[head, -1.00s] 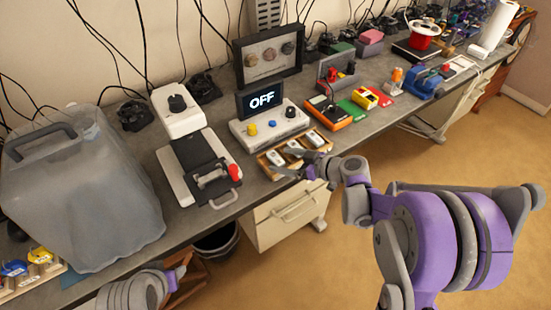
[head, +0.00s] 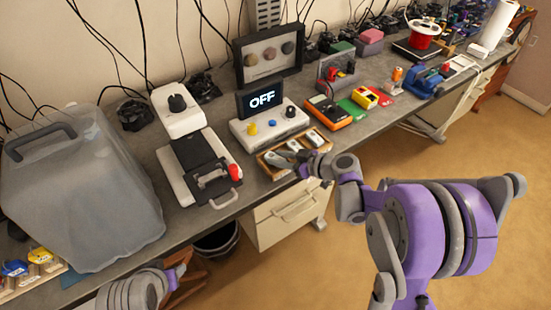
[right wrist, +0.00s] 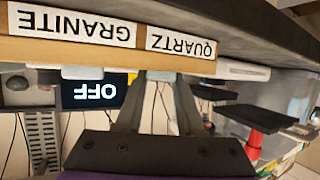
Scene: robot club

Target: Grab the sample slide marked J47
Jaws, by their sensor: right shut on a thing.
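Three pale sample slides sit in or over a small wooden tray (head: 266,168) at the bench's front edge: a left slide (head: 276,159), a middle slide (head: 294,146) and a right slide (head: 315,137). The J47 marking is not readable on any. My right gripper (head: 296,156) is at the tray, its fingers around the middle slide, which they partly hide. The upside-down right wrist view shows the fingers (right wrist: 160,80) shut on the middle slide, near the tray's QUARTZ label (right wrist: 181,41). My left gripper (head: 178,274) is low at the left, empty-looking, its jaws unclear.
A control box with an OFF display (head: 262,99) stands just behind the tray. A black-and-white device with a red knob (head: 236,171) is close on the left. An orange meter (head: 330,113) is to the right. A large cloudy cover (head: 85,200) fills the bench's left end.

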